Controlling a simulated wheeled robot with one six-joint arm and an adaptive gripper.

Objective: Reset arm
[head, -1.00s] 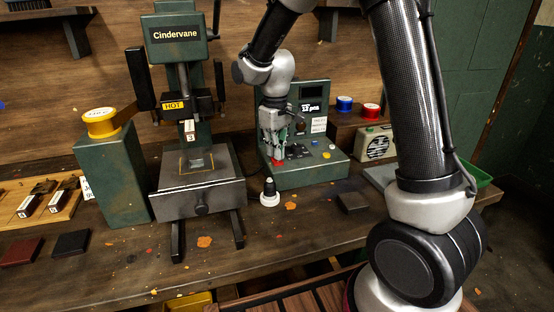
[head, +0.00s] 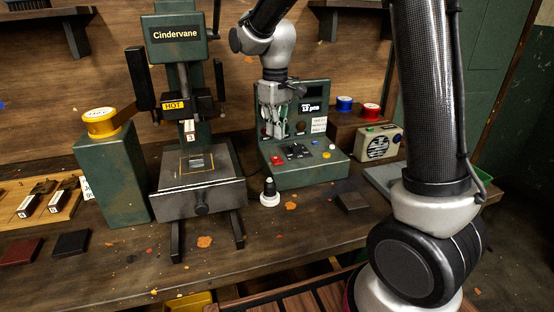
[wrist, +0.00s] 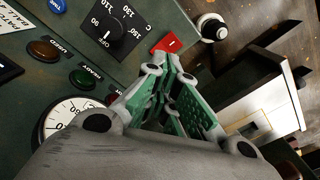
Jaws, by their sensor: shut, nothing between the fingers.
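My gripper (head: 277,135) hangs fingers-down in front of the upright panel of the green control box (head: 318,172). Its green-padded fingers are together with nothing between them. In the wrist view my gripper (wrist: 172,60) shows from behind, its tips appearing close to a red switch (wrist: 167,44) on the box. In the head view the tips are above the box's sloped front, apart from the switches.
The green Cindervane press (head: 180,110), labelled HOT, stands left of the box. A radio (head: 379,143) and spools are to the right. Shelves hang above.

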